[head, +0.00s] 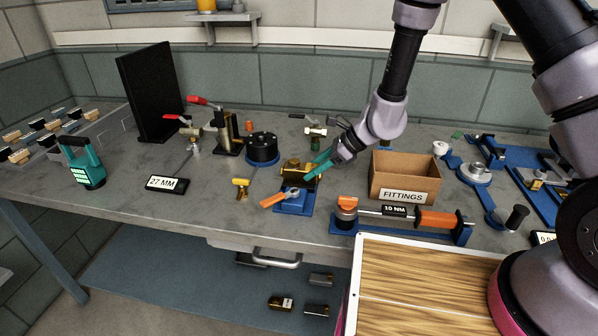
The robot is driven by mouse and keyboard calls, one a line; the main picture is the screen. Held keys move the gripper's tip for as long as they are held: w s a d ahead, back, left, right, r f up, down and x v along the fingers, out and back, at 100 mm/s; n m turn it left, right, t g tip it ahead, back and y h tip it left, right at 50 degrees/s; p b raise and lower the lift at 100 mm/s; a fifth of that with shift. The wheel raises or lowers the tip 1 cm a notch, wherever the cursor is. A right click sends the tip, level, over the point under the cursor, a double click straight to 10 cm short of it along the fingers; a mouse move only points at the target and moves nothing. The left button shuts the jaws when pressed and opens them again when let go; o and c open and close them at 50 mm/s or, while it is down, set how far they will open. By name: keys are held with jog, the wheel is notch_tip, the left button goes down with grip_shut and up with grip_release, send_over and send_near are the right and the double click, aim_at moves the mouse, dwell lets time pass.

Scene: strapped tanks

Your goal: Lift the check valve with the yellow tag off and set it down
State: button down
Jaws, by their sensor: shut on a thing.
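A brass valve body (296,170) sits in or just above a small blue vise (294,203) with an orange handle, near the middle of the bench. It looks like the check valve, but I cannot make out a yellow tag on it. My gripper (315,169) reaches in from the upper right, with its teal fingers at the right side of the brass body. The fingers are shut on it and hide part of its right end. Whether the valve touches the vise is too small to tell.
An open cardboard FITTINGS box (404,179) stands right of my gripper. A torque wrench (400,217) lies on a blue stand in front. A small yellow-handled valve (241,187) and a black round fixture (262,149) are to the left. The bench (215,208) is clear at front left.

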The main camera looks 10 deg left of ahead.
jog(key=shift+r, duration=0.15)
jog(key=shift+r, duration=2.65)
